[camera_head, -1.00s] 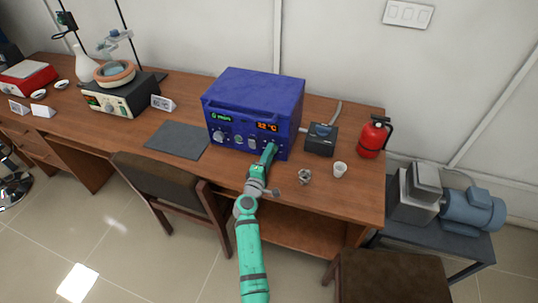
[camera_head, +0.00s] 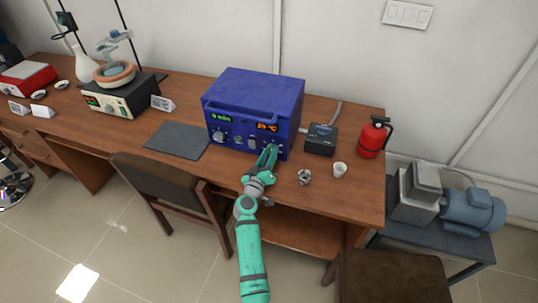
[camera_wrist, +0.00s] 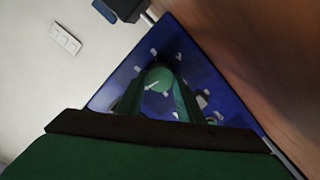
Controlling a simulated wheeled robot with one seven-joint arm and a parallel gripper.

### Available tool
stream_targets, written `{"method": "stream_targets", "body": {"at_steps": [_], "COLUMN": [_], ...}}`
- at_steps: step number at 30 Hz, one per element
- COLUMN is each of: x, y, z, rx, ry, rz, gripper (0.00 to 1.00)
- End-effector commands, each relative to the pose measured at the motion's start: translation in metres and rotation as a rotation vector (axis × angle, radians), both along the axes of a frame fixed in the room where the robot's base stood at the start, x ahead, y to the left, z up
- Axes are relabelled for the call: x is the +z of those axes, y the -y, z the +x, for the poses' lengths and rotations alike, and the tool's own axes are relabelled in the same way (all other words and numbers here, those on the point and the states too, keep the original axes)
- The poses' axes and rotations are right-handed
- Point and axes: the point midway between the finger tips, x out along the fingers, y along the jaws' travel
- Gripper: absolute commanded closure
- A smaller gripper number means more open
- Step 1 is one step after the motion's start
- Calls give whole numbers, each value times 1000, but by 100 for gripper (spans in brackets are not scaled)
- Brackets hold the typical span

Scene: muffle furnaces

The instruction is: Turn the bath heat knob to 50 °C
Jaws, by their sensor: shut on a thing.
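My gripper (camera_head: 270,150) is at the lower right of the front of a blue box-shaped unit (camera_head: 254,88). In the wrist view its two green fingers are on either side of a round knob (camera_wrist: 158,78) with a white pointer line, shut on it. In the head view the fingers hide this knob. I cannot read the knob's scale or label. The unit's orange display (camera_head: 267,127) seems to read about 25 °C. A separate heater unit (camera_head: 118,99) at the left carries a bowl in a brown ring (camera_head: 114,75).
A small dark box (camera_head: 321,140), a metal part (camera_head: 304,177), a white cup (camera_head: 340,170) and a red extinguisher (camera_head: 373,138) stand right of the blue unit. A grey mat (camera_head: 177,141) lies left. A chair (camera_head: 170,190) stands in front.

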Motion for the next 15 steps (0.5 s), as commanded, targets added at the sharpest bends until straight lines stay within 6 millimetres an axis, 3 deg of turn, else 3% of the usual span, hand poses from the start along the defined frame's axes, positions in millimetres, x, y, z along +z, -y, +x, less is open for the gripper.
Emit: {"method": "stream_targets", "body": {"at_steps": [15], "x": [-2], "y": [1], "z": [-2], "rx": [-1], "ry": [145], "rz": [459], "gripper": [89]}}
